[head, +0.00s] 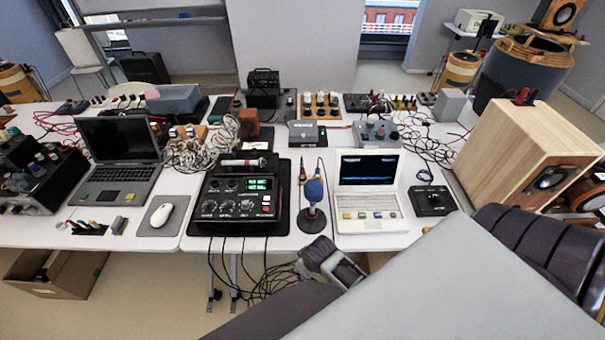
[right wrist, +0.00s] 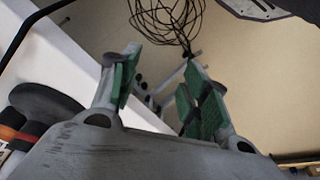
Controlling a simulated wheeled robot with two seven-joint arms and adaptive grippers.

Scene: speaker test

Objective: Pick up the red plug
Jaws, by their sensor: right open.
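Small red and dark plug-like pieces (head: 521,96) stand on top of the wooden speaker at the right in the head view. I cannot tell for sure whether one is the red plug. My right gripper (head: 335,265) is at the table's front edge, in front of the blue-topped microphone (head: 314,192) and far from the speaker top. In the right wrist view my right gripper (right wrist: 158,92) is open, with green pads and nothing between them. A partly cut-off orange-red and black item (right wrist: 12,135) shows at the left there. My left gripper is out of view.
The white table (head: 285,242) is crowded with a black mixer unit (head: 238,208), a white laptop (head: 368,190), a dark laptop (head: 118,160) and the wooden speaker (head: 515,150). Loose black cables (head: 262,275) hang under the front edge. A cardboard box (head: 60,275) stands on the floor.

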